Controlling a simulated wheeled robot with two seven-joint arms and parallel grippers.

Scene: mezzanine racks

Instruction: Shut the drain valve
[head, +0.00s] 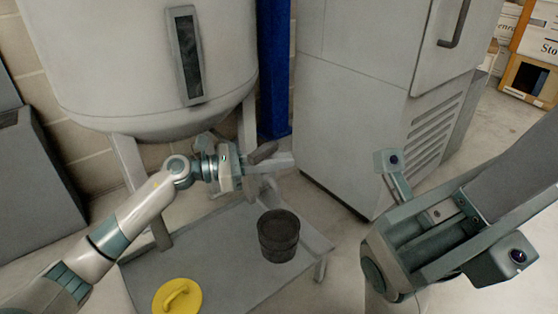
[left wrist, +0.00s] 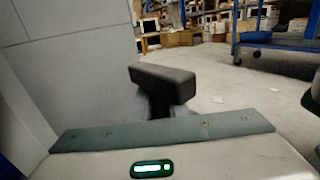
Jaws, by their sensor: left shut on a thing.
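The drain valve's dark lever handle (head: 263,152) shows in the head view below the rounded bottom of the pale tank (head: 130,70). My left gripper (head: 262,163) reaches in from the left and is shut on this handle. In the left wrist view the handle (left wrist: 162,80) is a dark, blunt bar sticking out beyond the gripper's edge. The valve body is mostly hidden behind my gripper and wrist.
A black bucket (head: 279,238) stands on a low grey platform (head: 225,250), below and right of my left gripper. A yellow lid with a handle (head: 177,297) lies at its front. A grey cabinet (head: 350,100) stands behind right. A blue post (head: 274,70) rises behind.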

